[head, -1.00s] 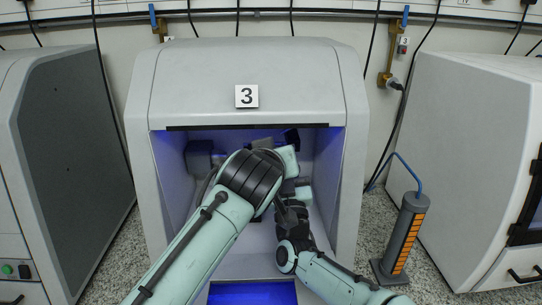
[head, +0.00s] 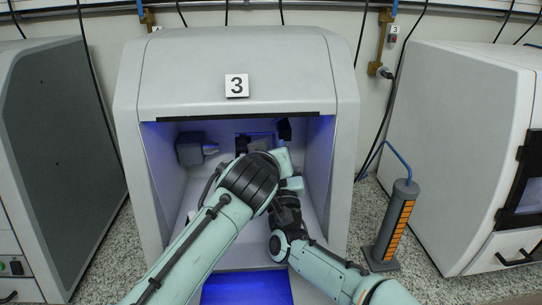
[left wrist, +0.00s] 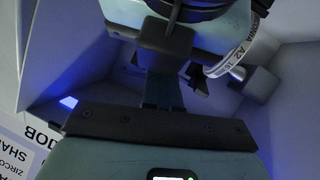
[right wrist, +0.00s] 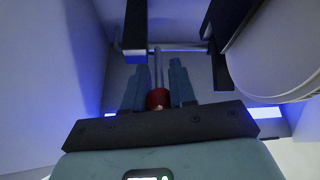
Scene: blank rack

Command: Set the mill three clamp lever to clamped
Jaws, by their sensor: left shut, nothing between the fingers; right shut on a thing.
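The mill three (head: 345,70) is a grey cabinet with a "3" plate and an open, blue-lit chamber. Both my arms reach into it. In the right wrist view, my right gripper (right wrist: 158,72) is shut on the red knob (right wrist: 158,99) of the clamp lever, whose thin metal rod runs on between the fingers. In the head view the lever is hidden behind my arms. In the left wrist view, my left gripper (left wrist: 160,76) is shut and empty inside the chamber. A curved white label reading "ZIRCONIA A2" (left wrist: 247,50) shows near it, to the right.
A dark block (head: 189,148) with a metal nose sits at the chamber's left. Chamber walls stand close around both hands. A grey and orange post (head: 398,228) with a blue hose stands right of the mill. Other cabinets stand left (head: 65,165) and right (head: 450,130).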

